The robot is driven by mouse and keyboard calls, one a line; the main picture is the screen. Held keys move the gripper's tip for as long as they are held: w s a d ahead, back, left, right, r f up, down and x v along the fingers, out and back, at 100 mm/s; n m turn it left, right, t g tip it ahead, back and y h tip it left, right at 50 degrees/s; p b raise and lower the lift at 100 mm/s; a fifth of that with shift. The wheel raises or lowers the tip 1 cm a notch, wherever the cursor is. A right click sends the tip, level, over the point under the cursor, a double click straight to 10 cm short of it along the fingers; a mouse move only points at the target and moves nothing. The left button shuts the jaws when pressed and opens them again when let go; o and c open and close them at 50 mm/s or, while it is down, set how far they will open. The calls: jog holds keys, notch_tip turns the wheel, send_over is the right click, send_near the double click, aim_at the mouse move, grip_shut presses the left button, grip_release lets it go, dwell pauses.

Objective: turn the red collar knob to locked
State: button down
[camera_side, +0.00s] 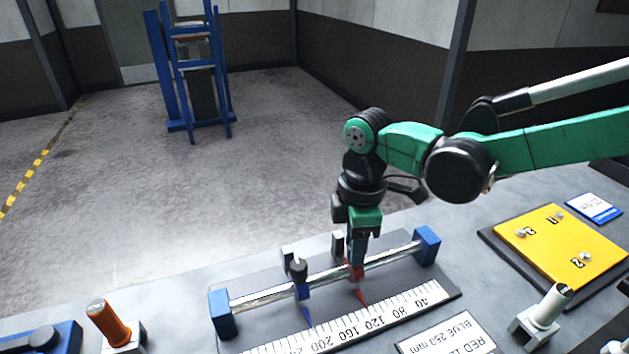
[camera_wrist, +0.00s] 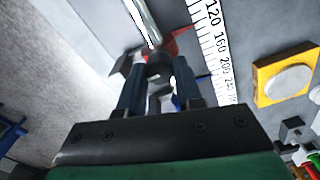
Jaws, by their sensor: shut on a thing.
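The red collar (camera_side: 356,272) sits on the silver rail (camera_side: 392,256), and its red pointer (camera_side: 361,297) points at the scale (camera_side: 385,314) around the 120 mark. My gripper (camera_side: 357,256) is pointing down over the red collar, shut on its knob. In the wrist view my gripper (camera_wrist: 158,70) has its fingertips either side of the dark knob (camera_wrist: 158,67), with a part of the red collar (camera_wrist: 173,48) just beyond. The fingers hide the knob in the side view, and I cannot read its locked or unlocked position.
A blue collar (camera_side: 301,291) with a black knob stands to the left on the same rail. Blue end blocks (camera_side: 426,245) hold the rail. A yellow plate (camera_side: 565,245) lies at right, an orange handle (camera_side: 107,322) stands at left and a white-handled tool (camera_side: 548,305) at front right.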

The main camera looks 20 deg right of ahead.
jog(key=m, duration=0.8)
jog(key=shift+m, duration=0.3)
jog(key=m, duration=0.4)
jog(key=shift+m, duration=0.3)
jog(key=m, duration=0.4)
jog(key=shift+m, duration=0.3)
jog(key=c, duration=0.6)
grip_release()
jog(key=shift+r, duration=0.1)
